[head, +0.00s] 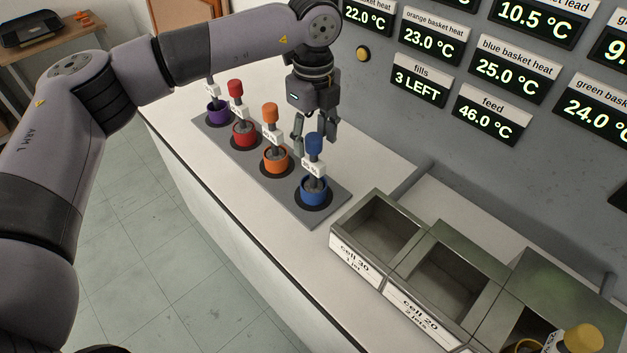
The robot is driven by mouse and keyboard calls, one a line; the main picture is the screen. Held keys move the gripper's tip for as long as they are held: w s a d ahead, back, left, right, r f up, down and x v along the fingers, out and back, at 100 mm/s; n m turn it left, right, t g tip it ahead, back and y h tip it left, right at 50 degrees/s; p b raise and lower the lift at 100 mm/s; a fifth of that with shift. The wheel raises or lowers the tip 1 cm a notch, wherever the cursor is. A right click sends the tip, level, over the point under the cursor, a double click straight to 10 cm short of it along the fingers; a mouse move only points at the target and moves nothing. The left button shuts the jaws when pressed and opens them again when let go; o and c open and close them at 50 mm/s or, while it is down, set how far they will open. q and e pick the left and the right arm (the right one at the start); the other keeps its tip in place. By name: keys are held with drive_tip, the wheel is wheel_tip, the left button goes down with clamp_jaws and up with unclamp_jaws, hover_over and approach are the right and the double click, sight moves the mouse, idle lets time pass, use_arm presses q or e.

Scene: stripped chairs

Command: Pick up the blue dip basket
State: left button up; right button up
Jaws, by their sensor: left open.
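The blue dip basket (314,189) stands upright at the near right end of a grey mat (311,220) on the counter. It has a blue handle top and a white label on its stem. My left gripper (315,147) points down just behind the blue handle, its fingers apart. The handle hides part of the fingers, and I cannot tell whether they touch it. My right gripper is not in view.
Orange (275,159), red (244,134) and purple (217,113) baskets stand in a row on the mat. Metal cells (375,228) stand to the right, one holding a yellow-topped item (583,338). Wall displays (505,67) hang behind. The counter's front strip is clear.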

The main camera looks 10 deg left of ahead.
use_arm(q)
drive_tip(key=shift+f, duration=0.3)
drive_tip(key=shift+c, duration=0.3)
clamp_jaws()
idle(0.6)
